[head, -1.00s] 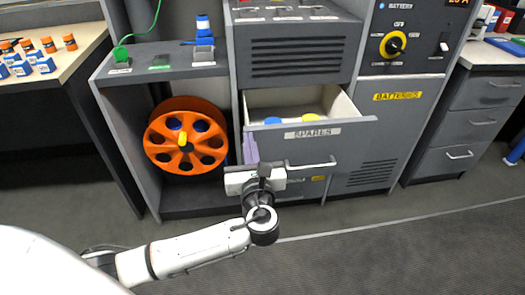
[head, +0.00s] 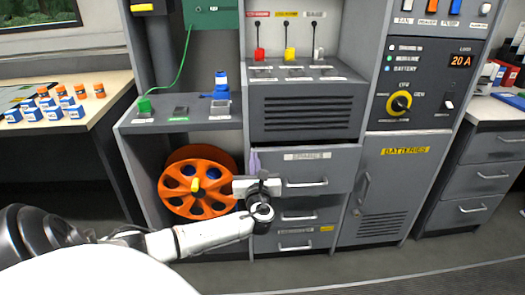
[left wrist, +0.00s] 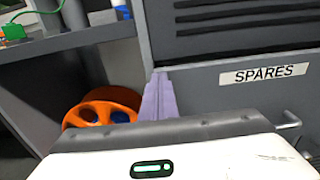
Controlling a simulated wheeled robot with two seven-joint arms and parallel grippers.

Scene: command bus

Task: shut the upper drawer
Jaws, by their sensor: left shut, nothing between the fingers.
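The upper drawer (head: 322,172), grey with a SPARES label and a bar handle, is pushed in. Its front sits flush or nearly flush below the vented panel, and its inside no longer shows. It also fills the right of the left wrist view (left wrist: 230,98). My left gripper (head: 254,154) is shut and empty, its purple fingers together at the drawer front's left edge. The fingers also show in the left wrist view (left wrist: 159,82); I cannot tell whether they touch the front. My right gripper is not in view.
An orange reel (head: 198,183) stands in the open bay left of the drawers, close to my left gripper. Lower drawers (head: 297,230) and the BATTERIES door (head: 398,185) are shut. Grey floor in front is clear apart from my arm.

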